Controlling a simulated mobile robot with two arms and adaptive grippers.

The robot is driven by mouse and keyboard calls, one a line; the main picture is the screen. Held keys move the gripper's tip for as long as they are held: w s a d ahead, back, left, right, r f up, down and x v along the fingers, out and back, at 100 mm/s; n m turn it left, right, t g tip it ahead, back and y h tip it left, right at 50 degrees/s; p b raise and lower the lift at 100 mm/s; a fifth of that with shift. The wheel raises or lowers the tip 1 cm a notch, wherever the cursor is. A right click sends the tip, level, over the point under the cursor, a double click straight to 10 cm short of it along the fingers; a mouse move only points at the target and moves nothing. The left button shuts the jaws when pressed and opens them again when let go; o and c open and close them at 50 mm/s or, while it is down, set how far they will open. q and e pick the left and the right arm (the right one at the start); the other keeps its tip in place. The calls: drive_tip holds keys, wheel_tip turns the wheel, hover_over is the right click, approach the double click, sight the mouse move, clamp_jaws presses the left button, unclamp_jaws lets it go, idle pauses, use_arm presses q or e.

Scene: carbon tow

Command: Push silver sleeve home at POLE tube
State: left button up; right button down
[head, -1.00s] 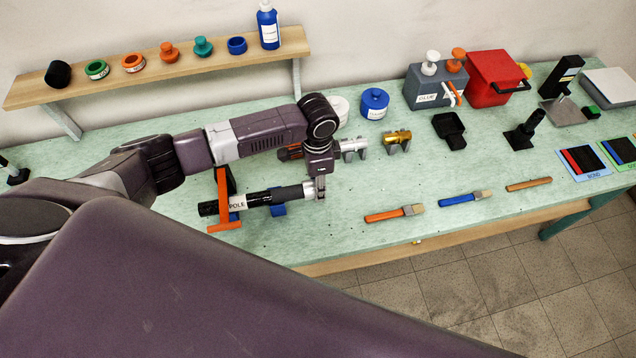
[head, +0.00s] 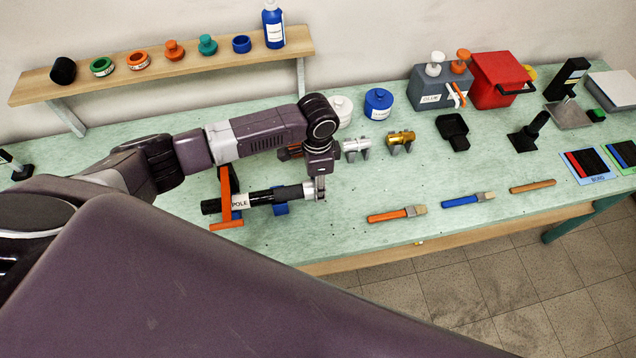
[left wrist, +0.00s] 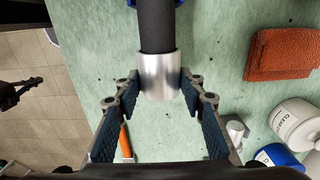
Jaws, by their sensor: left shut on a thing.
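The black POLE tube (head: 262,197) with its white label lies in an orange clamp stand (head: 226,205) and on a blue support (head: 281,209). The silver sleeve (left wrist: 160,76) is at the tube's end; in the left wrist view the dark tube (left wrist: 156,28) enters its far end. My left gripper (head: 318,188) is at the tube's right end and shut on the sleeve; its two blue-padded fingers (left wrist: 158,92) flank the sleeve in the wrist view. How deep the tube sits inside is hidden. My right gripper is not in view.
Behind my left gripper another silver piece (head: 355,148) and a gold piece (head: 400,140) rest on holders. Brushes (head: 397,214) lie along the front. An orange cloth (left wrist: 283,54) lies nearby.

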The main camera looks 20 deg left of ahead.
use_arm(q)
drive_tip(key=shift+s+a, duration=0.15)
drive_tip(key=shift+a, duration=0.1)
idle(0.6)
drive_tip(key=o, duration=1)
drive_tip(key=shift+c, duration=0.2)
drive_tip(key=shift+o, duration=1.3)
drive_tip(key=shift+s+a, duration=0.1)
drive_tip(key=shift+r, duration=0.15)
wheel_tip(320, 180, up, 12)
drive_tip(key=shift+f, duration=0.2)
